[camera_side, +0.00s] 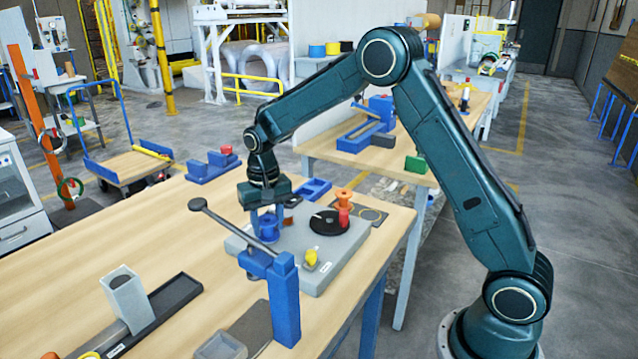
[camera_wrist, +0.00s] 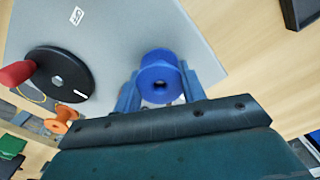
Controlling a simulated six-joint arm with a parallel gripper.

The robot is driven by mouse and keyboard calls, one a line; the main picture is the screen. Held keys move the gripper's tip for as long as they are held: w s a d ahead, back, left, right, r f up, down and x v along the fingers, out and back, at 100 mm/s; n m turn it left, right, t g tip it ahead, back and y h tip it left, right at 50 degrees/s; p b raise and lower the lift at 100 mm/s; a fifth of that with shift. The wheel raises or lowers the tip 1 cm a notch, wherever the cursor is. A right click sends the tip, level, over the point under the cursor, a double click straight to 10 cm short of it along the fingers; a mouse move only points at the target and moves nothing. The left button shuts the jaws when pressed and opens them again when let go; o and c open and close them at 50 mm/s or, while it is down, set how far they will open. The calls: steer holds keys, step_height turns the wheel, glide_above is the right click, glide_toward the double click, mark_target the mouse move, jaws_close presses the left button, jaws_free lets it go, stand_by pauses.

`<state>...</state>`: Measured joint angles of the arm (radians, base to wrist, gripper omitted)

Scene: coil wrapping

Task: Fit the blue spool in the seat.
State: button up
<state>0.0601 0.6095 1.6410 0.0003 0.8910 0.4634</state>
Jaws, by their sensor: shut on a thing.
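The blue spool (camera_side: 268,230) is between the two fingers of my gripper (camera_side: 266,218), over the left part of the grey base plate (camera_side: 322,277). In the wrist view the blue spool (camera_wrist: 161,70) shows end-on, with a finger on each side of its hub, and my gripper (camera_wrist: 160,88) is shut on it. I cannot tell whether the spool touches the plate. The seat cannot be made out; any part of it under the spool is hidden. A black disc (camera_side: 326,222) with a red handle (camera_side: 344,216) is on the plate to the right of the spool.
A blue post (camera_side: 284,300) with a grey lever (camera_side: 225,220) stands in front of the plate. A yellow knob (camera_side: 311,258) is on the plate's near side. An orange spool (camera_side: 345,197) stands behind the disc.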

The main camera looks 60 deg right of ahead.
steer(key=shift+f, duration=0.1)
steer(key=o, duration=1.1)
steer(key=shift+c, duration=0.2)
step_height(320, 180, up, 14)
stand_by(0.4)
